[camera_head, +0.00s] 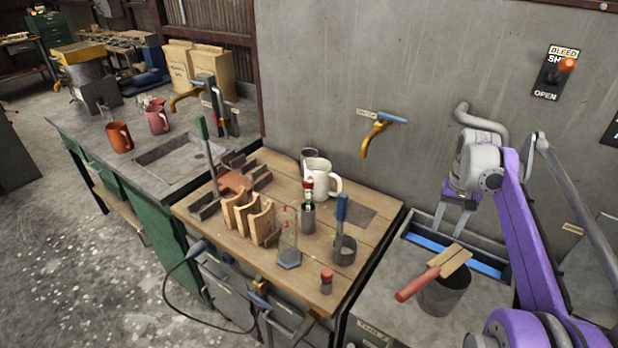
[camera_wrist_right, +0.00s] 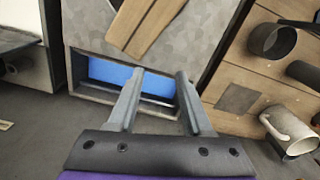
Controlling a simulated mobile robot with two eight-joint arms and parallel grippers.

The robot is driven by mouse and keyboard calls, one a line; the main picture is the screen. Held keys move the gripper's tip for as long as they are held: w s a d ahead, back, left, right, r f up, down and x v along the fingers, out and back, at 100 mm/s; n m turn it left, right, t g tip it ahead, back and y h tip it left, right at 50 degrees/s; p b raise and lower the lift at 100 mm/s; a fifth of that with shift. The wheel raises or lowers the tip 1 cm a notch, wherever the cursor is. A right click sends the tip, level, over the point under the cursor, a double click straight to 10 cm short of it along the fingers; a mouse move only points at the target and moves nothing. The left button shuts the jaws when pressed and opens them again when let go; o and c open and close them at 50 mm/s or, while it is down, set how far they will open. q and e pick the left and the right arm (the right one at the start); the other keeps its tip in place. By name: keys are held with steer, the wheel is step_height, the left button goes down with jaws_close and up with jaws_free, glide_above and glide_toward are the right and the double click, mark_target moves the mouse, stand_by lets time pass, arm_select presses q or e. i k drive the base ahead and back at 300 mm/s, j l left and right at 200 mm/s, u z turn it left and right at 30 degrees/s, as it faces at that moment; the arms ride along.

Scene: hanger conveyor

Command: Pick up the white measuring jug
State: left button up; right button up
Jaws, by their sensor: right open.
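The white measuring jug (camera_head: 318,180) stands upright at the back of the wooden bench top, near the wall, with its handle toward the right. It also shows at the right edge of the right wrist view (camera_wrist_right: 291,130). My right gripper (camera_head: 449,228) is open and empty, to the right of the bench, above the trough with the blue strip. In the right wrist view its two fingers (camera_wrist_right: 160,76) are apart with nothing between them. The jug is well off to the side of the fingers. My left gripper is not in view.
A blue-handled tool stands in a dark ring (camera_head: 344,250). A yellow wall tap (camera_head: 376,138) juts out right of the jug. A brush (camera_head: 433,275) lies across a grey pot.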

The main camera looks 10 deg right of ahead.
mark_target(319, 169)
steer(key=i+j, duration=0.2)
steer(key=j, duration=0.15)
steer(key=i+j, duration=0.15)
steer(key=j, duration=0.15)
steer(key=i+j, duration=0.2)
steer(key=j, duration=0.15)
steer(key=i+j, duration=0.15)
steer(key=i, duration=0.4)
